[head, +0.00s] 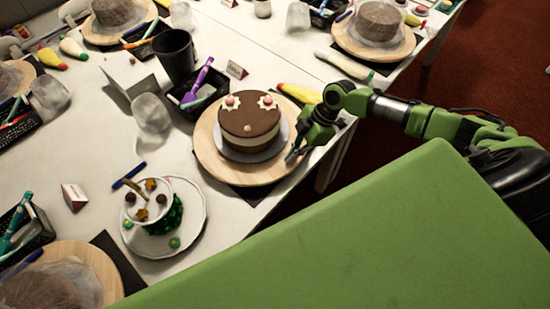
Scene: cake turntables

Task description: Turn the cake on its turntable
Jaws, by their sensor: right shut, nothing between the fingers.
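A round brown cake (250,118) with a pale middle layer and pinkish decorations on top stands on a light grey board. The board rests on a round wooden turntable (213,163) near the table's right edge. My right arm comes in from the right, and my right gripper (291,156) is shut and empty at the right side of the turntable, close to its surface. I cannot tell whether its fingertips touch the wood or the grey board. My left gripper is not in view.
A black tray (191,108) with a purple tool stands left of the cake, beside a clouded clear cup (152,113) and a black cup (175,54). A white plate (188,191) with a decorated cup lies in front. Other wooden turntables (375,49) with wrapped cakes stand around.

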